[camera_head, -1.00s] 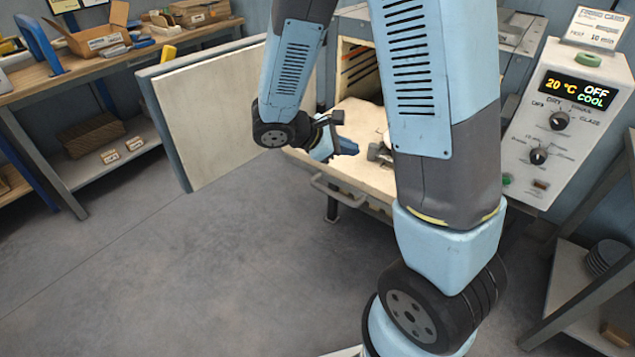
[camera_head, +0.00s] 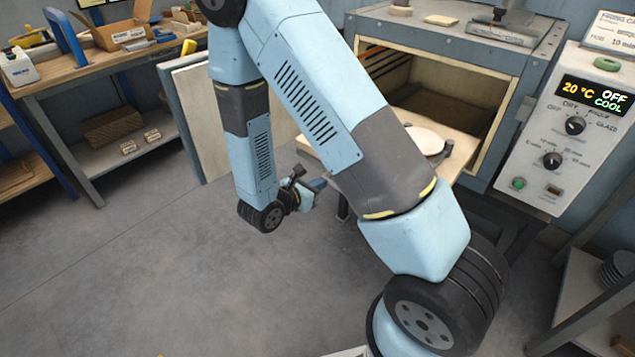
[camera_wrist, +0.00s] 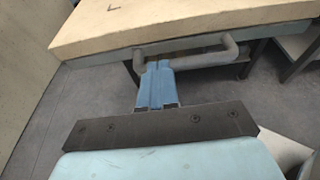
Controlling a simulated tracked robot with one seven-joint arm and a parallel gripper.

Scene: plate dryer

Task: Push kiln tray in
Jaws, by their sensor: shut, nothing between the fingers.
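The kiln tray (camera_head: 308,152) sticks out of the open kiln chamber (camera_head: 440,105) in the head view, partly hidden by my arm. A pale round plate (camera_head: 425,140) lies on it, beside a dark fitting. In the wrist view the tray (camera_wrist: 190,25) is a thick cream slab with a bar handle (camera_wrist: 195,62) under its front edge. My gripper (camera_head: 318,186) is in front of the tray. In the wrist view my gripper (camera_wrist: 157,75) is shut and empty, its blue fingertips at the left part of the handle. I cannot tell whether they touch it.
The kiln door (camera_head: 205,115) stands open at the left. A control panel (camera_head: 565,135) at the right reads 20 °C, OFF, COOL. A workbench (camera_head: 70,80) with boxes stands at the far left, a shelf (camera_head: 600,280) at the right. The floor in front is clear.

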